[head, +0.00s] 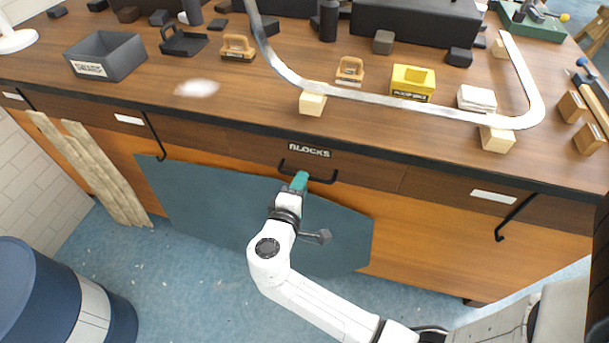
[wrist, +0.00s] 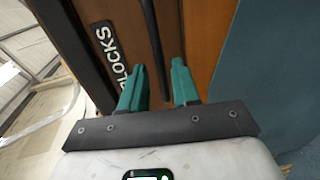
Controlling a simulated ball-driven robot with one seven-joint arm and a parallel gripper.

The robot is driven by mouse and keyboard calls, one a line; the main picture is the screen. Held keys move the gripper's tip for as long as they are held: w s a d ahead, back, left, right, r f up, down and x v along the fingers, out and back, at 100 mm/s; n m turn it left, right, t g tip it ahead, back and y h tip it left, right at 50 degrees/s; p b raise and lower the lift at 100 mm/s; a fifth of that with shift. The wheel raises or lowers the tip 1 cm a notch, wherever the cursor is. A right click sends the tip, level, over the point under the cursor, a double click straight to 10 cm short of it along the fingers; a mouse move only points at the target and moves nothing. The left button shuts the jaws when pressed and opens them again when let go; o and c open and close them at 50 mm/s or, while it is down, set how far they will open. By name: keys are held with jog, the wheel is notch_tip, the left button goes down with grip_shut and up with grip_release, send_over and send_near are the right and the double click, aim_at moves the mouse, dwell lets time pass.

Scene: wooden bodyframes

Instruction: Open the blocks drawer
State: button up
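The blocks drawer (head: 370,172) has a dark wooden front with a "BLOCKS" label (head: 310,149) and sits flush under the bench top. Its black bar handle (head: 325,181) is below the label. My gripper (head: 300,181) is at the handle, left of its middle in the head view. In the wrist view, the two teal fingers (wrist: 158,86) are apart. The black handle (wrist: 152,45) runs down between them, with gaps showing on both sides. The label (wrist: 106,45) is left of the fingers there.
The bench top (head: 270,95) holds a bent metal strip (head: 390,98), wooden blocks, a yellow box (head: 412,82) and a dark bin (head: 107,56). A teal board (head: 200,200) leans below the drawers behind my arm. A blue barrel (head: 40,295) stands at lower left.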

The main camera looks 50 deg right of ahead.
jog(key=shift+x, duration=1.95)
jog(key=shift+c, duration=0.2)
jog(key=shift+s, duration=0.1)
grip_shut()
